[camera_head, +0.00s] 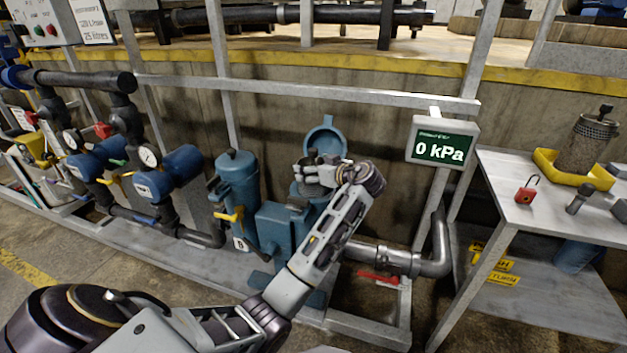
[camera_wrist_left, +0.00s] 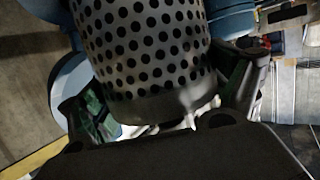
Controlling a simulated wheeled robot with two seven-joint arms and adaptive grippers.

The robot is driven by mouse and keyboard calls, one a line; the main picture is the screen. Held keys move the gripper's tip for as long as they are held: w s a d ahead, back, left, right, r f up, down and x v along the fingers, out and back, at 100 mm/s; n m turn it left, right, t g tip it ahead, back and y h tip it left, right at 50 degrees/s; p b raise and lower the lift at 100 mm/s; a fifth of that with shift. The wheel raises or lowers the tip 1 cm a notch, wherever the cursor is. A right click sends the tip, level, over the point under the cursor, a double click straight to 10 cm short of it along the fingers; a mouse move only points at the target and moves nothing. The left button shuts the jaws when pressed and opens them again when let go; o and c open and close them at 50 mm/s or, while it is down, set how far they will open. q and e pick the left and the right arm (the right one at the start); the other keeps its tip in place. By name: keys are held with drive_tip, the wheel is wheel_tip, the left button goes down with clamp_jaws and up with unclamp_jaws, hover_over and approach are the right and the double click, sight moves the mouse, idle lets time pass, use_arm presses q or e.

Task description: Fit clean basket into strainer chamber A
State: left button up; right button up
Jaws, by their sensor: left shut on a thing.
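A metal basket (camera_wrist_left: 150,45) with round holes fills the middle of the left wrist view. My left gripper (camera_head: 322,176) is shut on the basket near its plain rim, with one finger on each side. In the head view the gripper is over the blue strainer chamber (camera_head: 303,192) with the raised round lid (camera_head: 325,137). The gripper and arm cover the chamber's mouth and the basket there, so I cannot tell how far the basket is inside. The lidded chamber (camera_head: 238,185) marked B stands to the left. My right gripper is not in view.
A display (camera_head: 443,145) reads 0 kPa. On the side table (camera_head: 520,225) at right are a dark perforated basket (camera_head: 588,142) in a yellow tray (camera_head: 560,170) and a red padlock (camera_head: 525,194). A frame rail (camera_head: 300,92) runs behind the chambers. Pipes and gauges fill the left.

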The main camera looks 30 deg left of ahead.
use_arm(q)
wheel_tip(320, 180, down, 4)
drive_tip(key=shift+f+b, duration=0.1)
drive_tip(key=shift+b, duration=0.3)
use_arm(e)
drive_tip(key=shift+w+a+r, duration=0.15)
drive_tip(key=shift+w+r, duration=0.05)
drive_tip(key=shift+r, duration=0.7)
use_arm(q)
drive_tip(key=shift+f, duration=0.2)
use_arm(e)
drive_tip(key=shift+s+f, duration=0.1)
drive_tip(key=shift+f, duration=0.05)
use_arm(q)
drive_tip(key=shift+f+b, duration=0.35)
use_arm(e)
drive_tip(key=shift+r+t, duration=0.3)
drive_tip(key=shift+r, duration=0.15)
